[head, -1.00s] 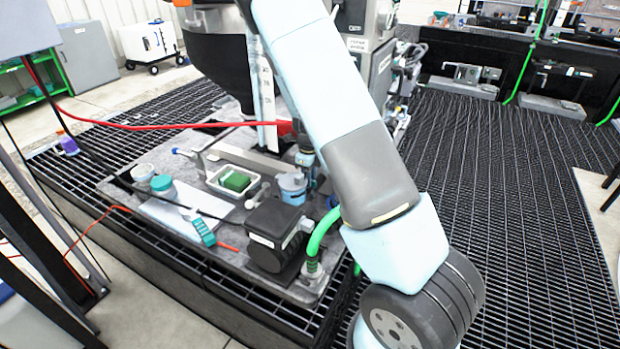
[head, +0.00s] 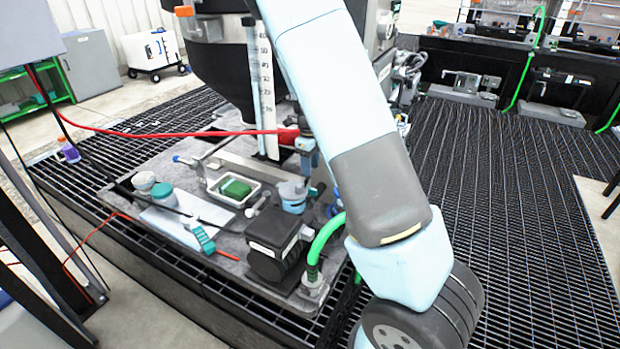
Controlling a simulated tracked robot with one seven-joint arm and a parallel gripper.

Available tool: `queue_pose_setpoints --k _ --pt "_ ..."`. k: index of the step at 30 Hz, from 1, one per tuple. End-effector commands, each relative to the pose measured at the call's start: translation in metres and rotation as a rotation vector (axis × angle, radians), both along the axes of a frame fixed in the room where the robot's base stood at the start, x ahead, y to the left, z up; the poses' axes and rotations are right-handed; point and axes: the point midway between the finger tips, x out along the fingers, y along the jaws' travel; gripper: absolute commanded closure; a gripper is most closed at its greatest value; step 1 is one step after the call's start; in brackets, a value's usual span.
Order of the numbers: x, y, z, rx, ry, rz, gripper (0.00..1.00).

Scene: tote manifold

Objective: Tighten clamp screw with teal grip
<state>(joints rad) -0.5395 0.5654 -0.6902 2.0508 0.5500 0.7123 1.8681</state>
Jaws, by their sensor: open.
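A tool with a ribbed teal grip (head: 202,238) and an orange-red end lies on the grey work plate (head: 120,192), at the front edge of a pale sheet. It looks like the teal-gripped piece, but I cannot make out a screw thread on it. A blue fitting (head: 306,146) stands behind the small blue-grey cup, partly hidden by my arm; no clamp screw shows clearly there. My pale blue and grey arm crosses the right half of the head view and leaves at the top. My gripper is outside the picture.
Beside the teal grip are a black box (head: 274,240), a green hose (head: 322,240), a white tray with a green pad (head: 236,188), a teal-lidded jar (head: 162,190) and a blue-grey cup (head: 293,192). A red hose (head: 150,128) crosses behind. Black grating (head: 500,190) at right is clear.

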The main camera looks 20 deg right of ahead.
Motion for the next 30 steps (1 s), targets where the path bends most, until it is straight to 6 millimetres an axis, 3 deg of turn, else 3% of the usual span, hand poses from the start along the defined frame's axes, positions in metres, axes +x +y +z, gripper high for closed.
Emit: queue_pose_setpoints --k 3,9,25,30 --pt "0.001 0.001 0.022 0.001 -0.004 0.001 0.58" --pt "0.001 0.001 0.044 0.0 -0.001 0.001 0.58" --pt "-0.001 0.0 0.053 0.004 -0.001 0.009 0.58" --pt "-0.01 0.001 0.066 0.034 -0.013 0.092 0.58"
